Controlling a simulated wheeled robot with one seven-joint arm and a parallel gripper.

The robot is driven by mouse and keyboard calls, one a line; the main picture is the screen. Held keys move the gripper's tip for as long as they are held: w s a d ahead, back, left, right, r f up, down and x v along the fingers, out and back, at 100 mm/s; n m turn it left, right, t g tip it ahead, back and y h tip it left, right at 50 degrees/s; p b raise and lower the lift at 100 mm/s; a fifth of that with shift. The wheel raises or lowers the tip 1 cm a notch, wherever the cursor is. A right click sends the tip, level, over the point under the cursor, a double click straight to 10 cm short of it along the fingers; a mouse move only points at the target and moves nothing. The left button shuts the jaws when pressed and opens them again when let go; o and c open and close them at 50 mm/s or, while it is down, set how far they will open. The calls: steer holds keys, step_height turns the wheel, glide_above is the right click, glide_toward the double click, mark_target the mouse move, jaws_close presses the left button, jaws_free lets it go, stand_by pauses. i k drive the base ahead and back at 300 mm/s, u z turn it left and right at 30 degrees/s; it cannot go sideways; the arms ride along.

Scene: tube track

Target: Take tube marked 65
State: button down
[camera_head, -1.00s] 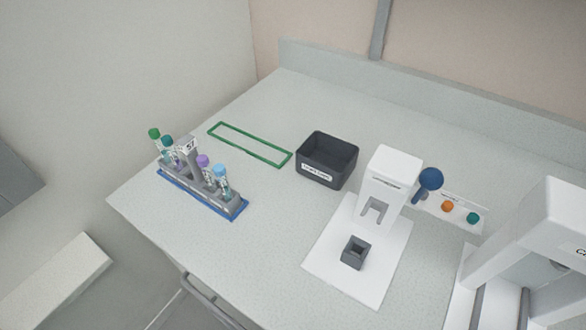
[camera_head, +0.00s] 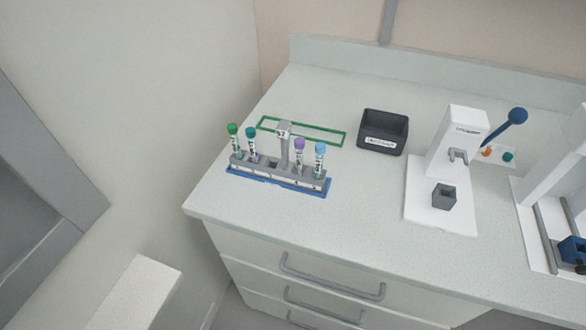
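A grey tube rack (camera_head: 286,174) stands on a blue-outlined spot near the left end of the counter. It holds several capped tubes upright: a green-capped tube (camera_head: 234,140), a teal-capped tube (camera_head: 252,143), a purple-capped tube (camera_head: 299,154) and a light-blue-capped tube (camera_head: 319,158). A grey post with a sign (camera_head: 283,132), seemingly reading 57, rises from the rack's middle. The tube labels are too small to read, so I cannot tell which is marked 65. My gripper does not show in this view.
A green outlined rectangle (camera_head: 333,144) lies behind the rack. A dark labelled bin (camera_head: 383,133) stands right of it. The counter front (camera_head: 340,215) is clear; drawers (camera_head: 330,280) are below.

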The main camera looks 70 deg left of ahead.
mark_target(320, 159)
steer(key=u, duration=1.75)
steer(key=i, duration=0.25)
steer(key=u, duration=0.75)
steer(key=k, duration=0.6)
steer(key=z, duration=0.3)
steer(key=i, duration=0.25)
